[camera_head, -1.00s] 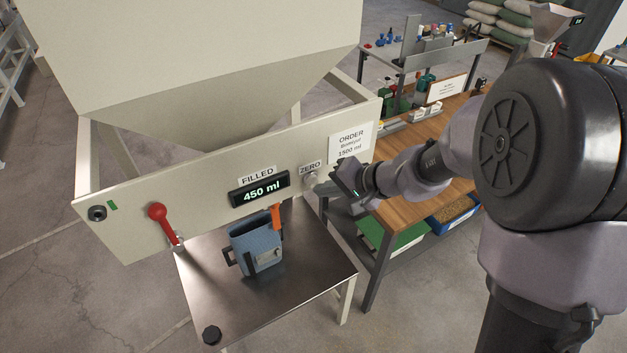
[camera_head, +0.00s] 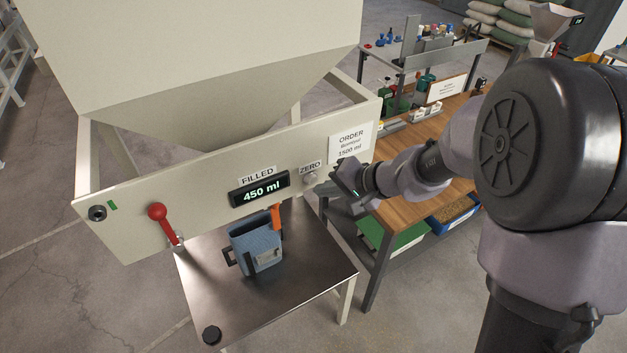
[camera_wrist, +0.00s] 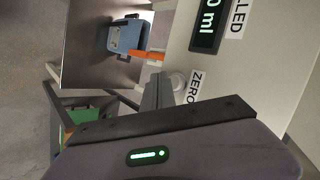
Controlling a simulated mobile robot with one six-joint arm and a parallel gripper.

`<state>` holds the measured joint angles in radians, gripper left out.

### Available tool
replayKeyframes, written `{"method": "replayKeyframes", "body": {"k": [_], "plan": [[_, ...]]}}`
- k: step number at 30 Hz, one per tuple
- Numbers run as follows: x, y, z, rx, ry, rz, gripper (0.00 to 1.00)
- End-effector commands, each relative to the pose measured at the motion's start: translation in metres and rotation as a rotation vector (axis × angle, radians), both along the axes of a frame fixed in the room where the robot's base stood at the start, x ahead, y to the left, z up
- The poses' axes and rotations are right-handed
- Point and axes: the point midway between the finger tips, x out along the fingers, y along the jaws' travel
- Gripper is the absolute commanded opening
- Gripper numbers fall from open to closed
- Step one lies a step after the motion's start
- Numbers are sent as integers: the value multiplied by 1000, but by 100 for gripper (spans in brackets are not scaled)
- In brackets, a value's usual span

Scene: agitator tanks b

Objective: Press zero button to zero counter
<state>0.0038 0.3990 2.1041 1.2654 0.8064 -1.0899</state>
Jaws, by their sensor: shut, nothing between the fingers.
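The zero button is a pale round knob (camera_head: 310,179) under the ZERO label (camera_head: 311,168) on the cream panel. In the wrist view the knob (camera_wrist: 178,80) shows just beyond the fingertips, beside the ZERO label (camera_wrist: 194,87). The counter (camera_head: 260,189) is a black display reading 450 ml, left of the button under the FILLED label. My gripper (camera_head: 334,177) is shut and empty, at the right of the button. In the wrist view my gripper's fingers (camera_wrist: 158,88) point toward the panel near the knob. I cannot tell whether they touch it.
A red lever (camera_head: 157,212) sticks out at the panel's left. A blue-grey jug (camera_head: 258,247) stands on the metal table (camera_head: 290,290) below the counter, by an orange part (camera_head: 276,218). An ORDER sign (camera_head: 350,143) reads 1500 ml. A wooden bench (camera_head: 400,208) lies to the right.

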Motion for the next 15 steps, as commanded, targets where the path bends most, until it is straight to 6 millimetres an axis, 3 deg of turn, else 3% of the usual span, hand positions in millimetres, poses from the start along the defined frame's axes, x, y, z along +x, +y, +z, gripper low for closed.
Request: {"method": "replayKeyframes", "body": {"k": [15], "plan": [[7,5,0,0,0,0,0]]}}
